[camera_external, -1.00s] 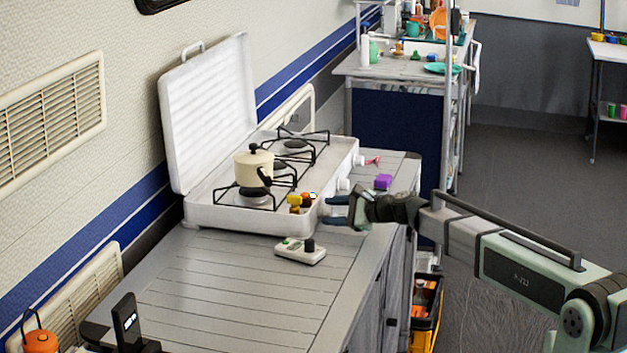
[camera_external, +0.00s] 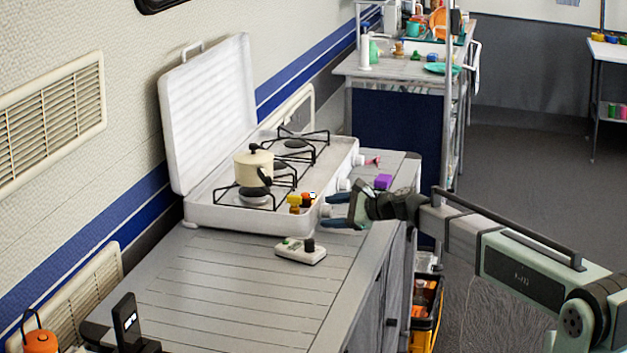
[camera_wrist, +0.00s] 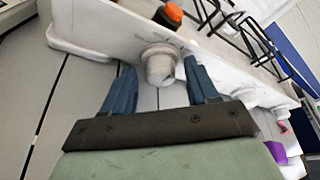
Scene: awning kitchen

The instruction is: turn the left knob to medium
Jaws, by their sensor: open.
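The white stove (camera_external: 240,217) stands on the counter with its lid raised. Its left knob (camera_wrist: 160,66), the one nearest the camera outside, is a pale round knob on the front panel. In the wrist view the knob lies between the tips of my two blue fingers, with a visible space on each side. My gripper (camera_wrist: 159,74) is open and empty, facing the front panel. In the external view my gripper (camera_external: 327,211) is at the stove's front left, its fingers partly covering the left knob. The knob's setting mark cannot be made out.
A cream pot (camera_external: 252,168) sits on the near burner. Small orange-topped and yellow-topped items (camera_external: 295,202) stand on the stove's front edge. A white device (camera_external: 300,251) lies on the counter. Another knob (camera_external: 343,184) and a purple block (camera_external: 383,181) are farther along.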

